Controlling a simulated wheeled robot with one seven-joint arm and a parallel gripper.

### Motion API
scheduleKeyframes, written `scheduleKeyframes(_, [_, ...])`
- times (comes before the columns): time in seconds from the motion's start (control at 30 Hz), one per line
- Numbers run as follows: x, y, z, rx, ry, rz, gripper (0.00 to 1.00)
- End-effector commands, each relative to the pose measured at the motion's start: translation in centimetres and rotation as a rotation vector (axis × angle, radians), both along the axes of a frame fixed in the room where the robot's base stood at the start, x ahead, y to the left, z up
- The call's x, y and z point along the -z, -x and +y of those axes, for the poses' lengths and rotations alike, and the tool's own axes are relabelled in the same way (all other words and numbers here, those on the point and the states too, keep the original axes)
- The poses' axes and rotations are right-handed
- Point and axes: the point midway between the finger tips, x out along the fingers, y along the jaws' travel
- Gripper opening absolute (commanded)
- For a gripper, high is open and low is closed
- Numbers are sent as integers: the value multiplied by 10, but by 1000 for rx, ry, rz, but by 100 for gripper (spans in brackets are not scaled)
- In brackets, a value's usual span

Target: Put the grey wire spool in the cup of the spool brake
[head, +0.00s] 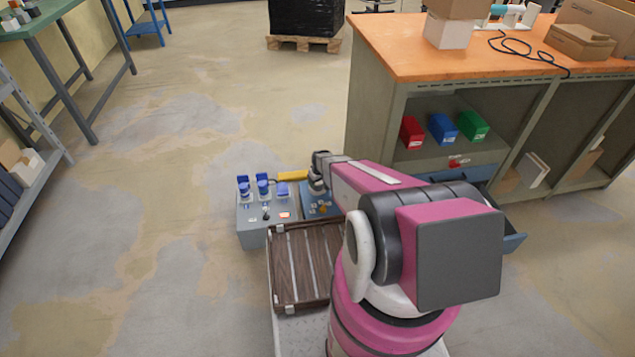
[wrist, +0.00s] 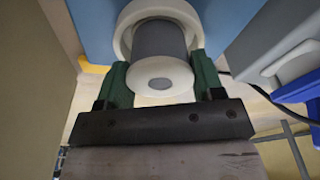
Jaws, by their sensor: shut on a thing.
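In the wrist view the grey wire spool (wrist: 160,40) has a grey winding between pale end flanges. My gripper (wrist: 160,72) has its two green fingers on either side of the spool's near end and is shut on it. A white ring, which looks like the cup of the spool brake (wrist: 122,38), surrounds the spool's far end against a blue face. How deep the spool sits in it cannot be told. In the head view my gripper (head: 318,182) is small beside the blue box, and the spool and cup cannot be made out.
A grey socket box (head: 252,212) with blue sockets stands left of the blue box (head: 318,203). A yellow piece (head: 292,176) lies behind them. The orange-topped workbench (head: 400,50) with coloured bins and an open drawer stands right.

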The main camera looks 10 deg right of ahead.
Motion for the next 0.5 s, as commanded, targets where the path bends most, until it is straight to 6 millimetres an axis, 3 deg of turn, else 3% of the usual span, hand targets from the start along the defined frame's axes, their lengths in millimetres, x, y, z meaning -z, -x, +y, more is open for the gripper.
scheduleKeyframes(0.07, [2,0,0,0,0,0,32])
scheduleKeyframes(0.1, [2,0,0,0,0,0,74])
scheduleKeyframes(0.13, [2,0,0,0,0,0,84])
scheduleKeyframes(0.5, [-2,0,0,0,0,0,87])
